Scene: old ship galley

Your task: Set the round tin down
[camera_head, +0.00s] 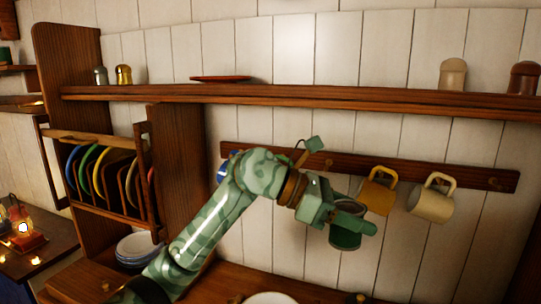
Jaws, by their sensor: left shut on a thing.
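My left gripper (345,219) is at the end of a green arm that comes in from the lower left. It is shut on the round tin (344,240), which is dark green. The fingers cover part of the tin. The tin is held up in front of the plank wall, above the wooden counter (235,283), with no surface seen touching it. My right gripper is not in view.
A yellow mug (379,197) and a cream mug (432,203) hang from a peg rail (460,176) beside the tin. A plate rack (150,185) and stacked bowls (136,247) are at left. A white dish (270,298) shows at the bottom edge. A long shelf (300,95) runs above.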

